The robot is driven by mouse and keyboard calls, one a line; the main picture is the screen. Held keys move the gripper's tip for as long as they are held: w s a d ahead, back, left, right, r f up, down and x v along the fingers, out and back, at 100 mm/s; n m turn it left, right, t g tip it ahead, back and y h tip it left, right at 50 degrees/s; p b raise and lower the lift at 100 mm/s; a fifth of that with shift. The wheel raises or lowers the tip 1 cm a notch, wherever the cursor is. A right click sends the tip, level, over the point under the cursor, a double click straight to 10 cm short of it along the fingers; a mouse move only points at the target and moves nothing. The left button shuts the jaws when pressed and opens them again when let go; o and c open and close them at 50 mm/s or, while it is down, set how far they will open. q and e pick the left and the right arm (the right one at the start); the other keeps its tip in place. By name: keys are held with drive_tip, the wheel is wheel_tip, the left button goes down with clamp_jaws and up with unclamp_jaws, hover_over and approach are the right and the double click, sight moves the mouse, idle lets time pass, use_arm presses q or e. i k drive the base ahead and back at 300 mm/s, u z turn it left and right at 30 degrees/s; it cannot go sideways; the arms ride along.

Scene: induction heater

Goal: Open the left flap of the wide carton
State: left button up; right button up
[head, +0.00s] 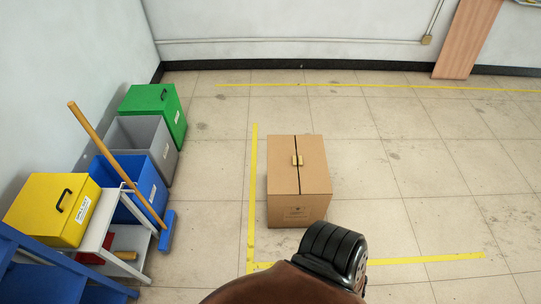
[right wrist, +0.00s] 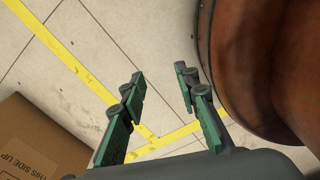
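The wide carton (head: 295,213) is a brown cardboard box standing on the floor in the middle of the head view. Its left flap (head: 281,172) and right flap (head: 315,172) lie flat and closed, with a dark seam between them. Small yellowish tabs (head: 297,160) sit at the seam. In the right wrist view, a side of the carton (right wrist: 38,140) with "THIS SIDE UP" print shows at the lower left. My right gripper (right wrist: 160,74) has its green and dark fingers apart, with nothing between them. It is beside the carton and not touching it. My left gripper is not in view.
Yellow floor tape (head: 252,190) runs left of the carton and in front of it. Green (head: 160,103), grey (head: 150,133) and blue (head: 145,180) bins, a yellow box (head: 45,208) and a broom (head: 120,165) stand at the left. The floor right of the carton is clear.

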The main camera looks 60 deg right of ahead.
sight(282, 174)
drive_tip(key=z, duration=2.1)
drive_tip(key=k, duration=1.15)
drive_tip(key=z, duration=0.75)
drive_tip(key=i, duration=1.4)
drive_tip(key=u, duration=0.9)
drive_tip(key=i, duration=0.35)
drive_tip(key=u, duration=0.4)
